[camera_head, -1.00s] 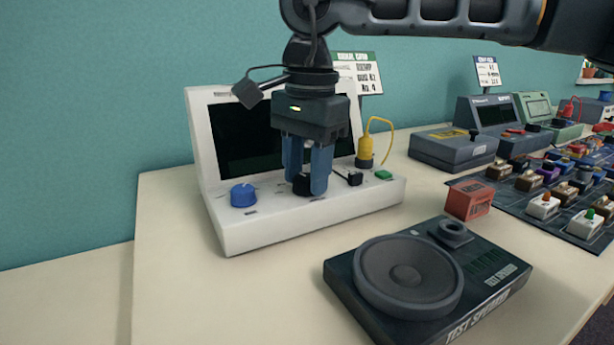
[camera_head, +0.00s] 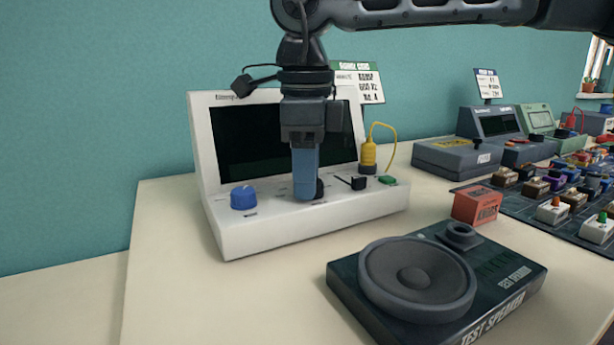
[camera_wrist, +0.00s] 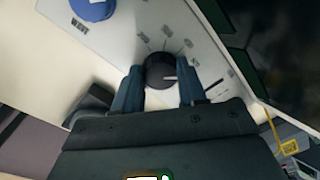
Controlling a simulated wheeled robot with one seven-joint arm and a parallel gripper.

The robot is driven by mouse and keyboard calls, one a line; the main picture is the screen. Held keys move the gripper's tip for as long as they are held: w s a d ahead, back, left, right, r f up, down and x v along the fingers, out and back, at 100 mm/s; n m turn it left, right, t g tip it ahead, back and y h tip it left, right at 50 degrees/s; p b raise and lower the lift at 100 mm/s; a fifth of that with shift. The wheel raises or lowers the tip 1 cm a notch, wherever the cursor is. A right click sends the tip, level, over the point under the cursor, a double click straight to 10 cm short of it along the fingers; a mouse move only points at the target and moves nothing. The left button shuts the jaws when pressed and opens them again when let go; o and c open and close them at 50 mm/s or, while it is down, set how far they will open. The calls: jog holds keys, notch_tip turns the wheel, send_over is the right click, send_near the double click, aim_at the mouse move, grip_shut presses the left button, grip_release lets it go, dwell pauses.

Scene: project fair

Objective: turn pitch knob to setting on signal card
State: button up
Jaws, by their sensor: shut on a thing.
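The black pitch knob (camera_wrist: 160,70) sits on the white console's sloped panel, with printed marks fanned around it. Its white pointer line shows in the wrist view, pointing right. My gripper (camera_head: 305,190) points down and is shut on the knob; in the wrist view its blue fingers (camera_wrist: 160,88) stand on either side of it. In the head view one finger mostly hides the knob. The signal card (camera_head: 367,85), white with a green header, stands behind the console; its lines are small and partly blurred.
A test speaker (camera_head: 415,278) and a red box (camera_head: 477,206) stand to the front right. The left table front is clear.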

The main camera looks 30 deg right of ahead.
jog(key=m+b, duration=0.1)
jog(key=m, duration=0.4)
jog(key=shift+w, duration=0.1)
jog(key=shift+m, duration=0.3)
dwell(0.4)
jog(key=o, duration=1.1)
jog(key=shift+c, duration=0.2)
jog(key=shift+a+r+p, duration=0.15)
jog(key=shift+r+p, duration=0.75)
jog(key=shift+r, duration=3)
